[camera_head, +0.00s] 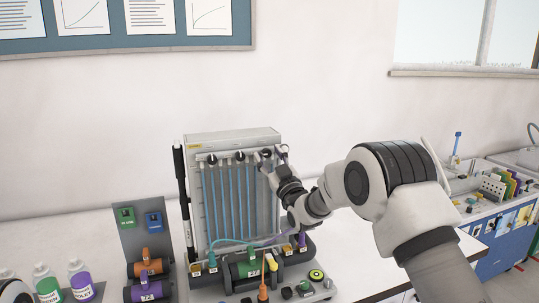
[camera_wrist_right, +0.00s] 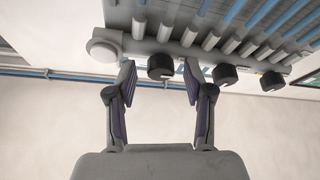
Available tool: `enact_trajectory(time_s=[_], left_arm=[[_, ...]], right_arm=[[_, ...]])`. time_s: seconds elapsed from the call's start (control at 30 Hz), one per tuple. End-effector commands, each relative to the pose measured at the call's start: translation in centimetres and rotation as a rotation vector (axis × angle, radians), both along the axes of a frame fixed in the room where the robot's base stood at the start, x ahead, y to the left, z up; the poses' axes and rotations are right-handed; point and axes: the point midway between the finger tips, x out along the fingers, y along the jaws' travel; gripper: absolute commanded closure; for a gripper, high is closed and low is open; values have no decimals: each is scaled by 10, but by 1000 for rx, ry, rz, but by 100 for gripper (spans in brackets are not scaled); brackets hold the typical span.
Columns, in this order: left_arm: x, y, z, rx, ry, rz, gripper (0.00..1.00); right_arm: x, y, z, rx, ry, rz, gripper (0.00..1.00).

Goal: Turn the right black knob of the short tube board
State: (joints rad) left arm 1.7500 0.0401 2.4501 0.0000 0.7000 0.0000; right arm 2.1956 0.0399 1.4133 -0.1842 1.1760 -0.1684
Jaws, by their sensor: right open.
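The short tube board (camera_head: 190,190) stands upright on the bench, a grey frame with several vertical blue tubes. Black knobs line its top, and the right black knob (camera_head: 266,153) is partly hidden by my right gripper (camera_head: 270,163). In the right wrist view, which looks upside down, that knob (camera_wrist_right: 160,66) sits between the tips of my right gripper (camera_wrist_right: 159,76). The gripper is open, with a gap visible on each side of the knob. Two other black knobs (camera_wrist_right: 224,75) and a white round cap (camera_wrist_right: 104,45) flank it.
A grey stand (camera_head: 129,240) with orange and purple cylinders is at left, near bottles (camera_head: 81,280). A blue cart (camera_head: 490,255) is at right.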

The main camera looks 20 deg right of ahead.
Motion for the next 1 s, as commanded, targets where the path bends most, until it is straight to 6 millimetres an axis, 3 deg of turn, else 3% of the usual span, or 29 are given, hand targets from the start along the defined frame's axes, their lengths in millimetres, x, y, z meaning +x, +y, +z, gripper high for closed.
enact_trajectory(time_s=[0.03, 0.17, 0.2, 0.63, 1.0], left_arm=[[0, 0, 0, 0, 0, 0, 60], [0, 0, 0, 0, 0, 0, 60], [0, 0, 0, 0, 0, 0, 60], [0, 0, -9, 0, 0, 0, 60], [0, 0, -50, 0, 0, 0, 60]], right_arm=[[0, 0, 0, 0, 0, 0, 48], [0, 0, -1, 0, 0, 0, 94], [0, 0, -1, 0, 1, 0, 100], [0, 0, -3, 36, 1, 0, 100], [-1, 2, -7, 256, 8, 1, 100]])
